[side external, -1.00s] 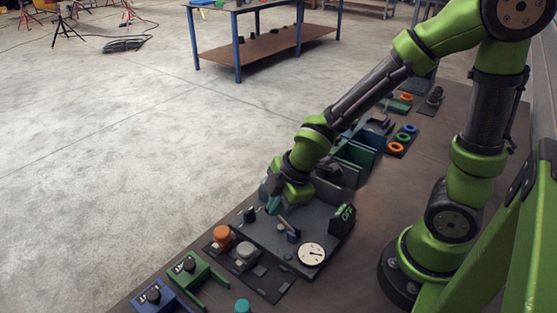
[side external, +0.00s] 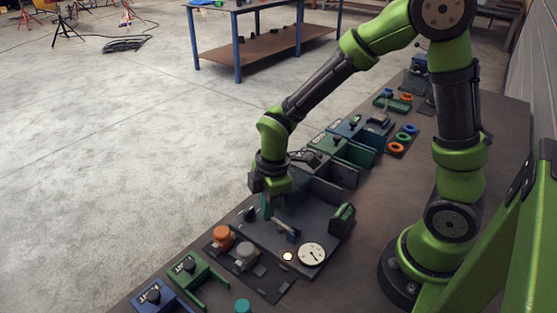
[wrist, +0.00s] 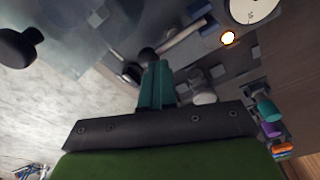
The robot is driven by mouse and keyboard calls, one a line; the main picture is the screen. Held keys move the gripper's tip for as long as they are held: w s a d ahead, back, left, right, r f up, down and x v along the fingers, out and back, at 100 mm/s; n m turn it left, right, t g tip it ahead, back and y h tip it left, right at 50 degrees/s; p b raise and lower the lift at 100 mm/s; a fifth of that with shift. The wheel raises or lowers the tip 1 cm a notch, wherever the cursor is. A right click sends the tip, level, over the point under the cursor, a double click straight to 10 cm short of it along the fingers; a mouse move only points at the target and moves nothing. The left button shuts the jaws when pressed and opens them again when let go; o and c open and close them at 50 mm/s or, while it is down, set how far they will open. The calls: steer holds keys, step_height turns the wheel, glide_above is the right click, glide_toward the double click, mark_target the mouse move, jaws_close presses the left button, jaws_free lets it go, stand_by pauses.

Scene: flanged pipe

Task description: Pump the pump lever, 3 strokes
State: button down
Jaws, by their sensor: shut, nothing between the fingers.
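The pump lever (side external: 285,228) is a short grey bar on a small blue mount on the dark panel. It also shows in the wrist view (wrist: 183,41), with a dark knob at its near end. My gripper (side external: 267,212) is shut and empty, its teal fingers pointing down at the lever's free end. In the wrist view the fingertips (wrist: 157,66) are beside the knob; I cannot tell whether they touch it. The round white gauge (side external: 312,254) and a glowing lamp (side external: 288,257) are at the panel's near right.
A black knob (side external: 249,214) stands left of the fingers. Orange (side external: 222,233) and grey (side external: 246,251) capped parts sit at the panel's front left. A green upright block (side external: 342,218) stands at its right. Open bins (side external: 332,170) lie behind.

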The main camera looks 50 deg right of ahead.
step_height(320, 180, up, 4)
steer(key=s+a, duration=0.2)
step_height(320, 180, up, 9)
glide_above(272, 233)
steer(key=shift+a, duration=0.1)
stand_by(0.5)
